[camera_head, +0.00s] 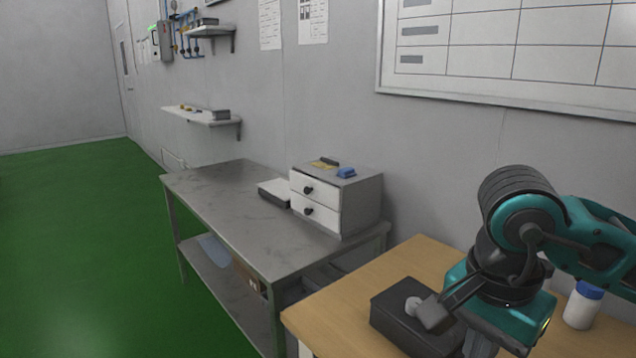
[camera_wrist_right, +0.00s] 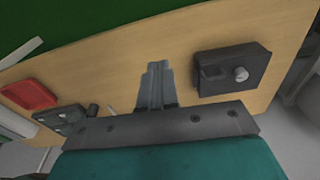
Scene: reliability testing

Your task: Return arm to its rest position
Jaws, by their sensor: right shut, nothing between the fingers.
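My right arm (camera_head: 590,245) reaches in from the right in the head view, bent downward over the wooden table (camera_head: 385,275). My right gripper (camera_wrist_right: 157,72) points down at the table in the wrist view. Its fingers are shut together with nothing between them. A dark box with a pale round knob (camera_head: 392,312) sits on the table beside the gripper, partly hidden by my wrist in the head view. In the wrist view the box (camera_wrist_right: 222,62) lies to the right of the fingers, apart from them. My left gripper is not in view.
A white bottle with a blue cap (camera_head: 582,308) stands under my right arm. A red tray (camera_wrist_right: 28,96) and a grey device (camera_wrist_right: 70,122) lie left in the wrist view. A metal workbench (camera_head: 235,205) with a drawer unit (camera_head: 360,205) stands beyond. Green floor (camera_head: 85,240) is clear.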

